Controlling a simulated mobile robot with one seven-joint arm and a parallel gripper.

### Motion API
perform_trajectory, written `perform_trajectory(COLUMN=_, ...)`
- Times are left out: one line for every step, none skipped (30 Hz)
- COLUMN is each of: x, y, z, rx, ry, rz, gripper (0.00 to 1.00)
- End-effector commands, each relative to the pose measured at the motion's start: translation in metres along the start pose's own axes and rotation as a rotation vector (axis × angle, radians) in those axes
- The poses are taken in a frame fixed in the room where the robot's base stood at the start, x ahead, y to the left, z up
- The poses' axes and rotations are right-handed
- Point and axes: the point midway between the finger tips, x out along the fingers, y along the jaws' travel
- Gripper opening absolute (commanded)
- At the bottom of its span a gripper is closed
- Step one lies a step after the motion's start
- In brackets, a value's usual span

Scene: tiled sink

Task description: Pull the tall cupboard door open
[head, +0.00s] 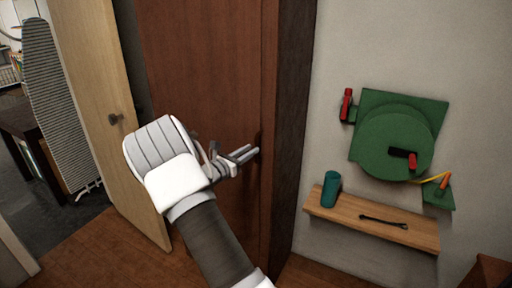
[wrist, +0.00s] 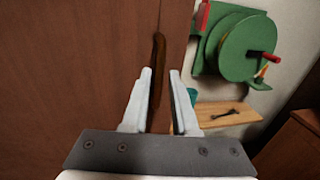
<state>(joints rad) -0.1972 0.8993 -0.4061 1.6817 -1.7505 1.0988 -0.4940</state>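The tall cupboard door (head: 205,60) is a reddish-brown wooden panel in the middle of the head view. It fills the left of the wrist view (wrist: 70,70). Its handle (wrist: 158,52) is a dark upright bar near the door's right edge. My gripper (head: 250,153) is at the door's right edge in the head view. In the wrist view my gripper (wrist: 161,72) is open, with the lower part of the handle showing in the gap between its fingers. I cannot tell whether the fingers touch the handle.
A light wooden door (head: 95,90) with a knob stands ajar at left. A green hose reel (head: 385,150) hangs on the right wall above a wooden shelf (head: 350,215) holding a teal cup (head: 331,188) and a dark tool (head: 384,222). Floor shows at lower left.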

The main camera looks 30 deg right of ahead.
Motion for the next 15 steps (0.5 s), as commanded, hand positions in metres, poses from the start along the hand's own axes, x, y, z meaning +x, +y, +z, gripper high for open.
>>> perform_trajectory(x=0.01, y=-0.001, z=0.0, rx=0.0, ry=0.0, rz=-0.002, gripper=0.27)
perform_trajectory(x=0.015, y=-0.001, z=0.0, rx=-0.001, ry=-0.001, rz=-0.002, gripper=0.27)
perform_trajectory(x=0.02, y=-0.001, z=-0.001, rx=-0.001, ry=0.0, rz=-0.002, gripper=0.27)
perform_trajectory(x=0.024, y=-0.001, z=0.0, rx=0.0, ry=0.0, rz=-0.002, gripper=0.27)
perform_trajectory(x=0.027, y=0.0, z=0.0, rx=0.0, ry=0.0, rz=-0.002, gripper=0.27)
perform_trajectory(x=0.031, y=0.0, z=0.0, rx=0.0, ry=0.001, rz=-0.001, gripper=0.27)
perform_trajectory(x=0.033, y=0.0, z=0.0, rx=-0.001, ry=0.0, rz=0.0, gripper=0.27)
perform_trajectory(x=0.035, y=0.0, z=0.0, rx=-0.001, ry=0.0, rz=0.0, gripper=0.27)
perform_trajectory(x=0.037, y=0.0, z=0.0, rx=-0.001, ry=0.0, rz=0.0, gripper=0.27)
perform_trajectory(x=0.038, y=0.0, z=0.0, rx=-0.001, ry=0.0, rz=0.0, gripper=0.27)
perform_trajectory(x=0.039, y=0.0, z=0.0, rx=-0.001, ry=0.0, rz=0.0, gripper=0.27)
perform_trajectory(x=0.039, y=0.0, z=0.0, rx=-0.001, ry=0.0, rz=0.0, gripper=0.27)
perform_trajectory(x=0.04, y=0.0, z=0.0, rx=-0.001, ry=0.0, rz=0.001, gripper=0.27)
perform_trajectory(x=0.04, y=0.0, z=0.0, rx=-0.001, ry=0.0, rz=0.001, gripper=0.27)
perform_trajectory(x=0.04, y=0.0, z=0.0, rx=-0.001, ry=0.0, rz=0.001, gripper=0.27)
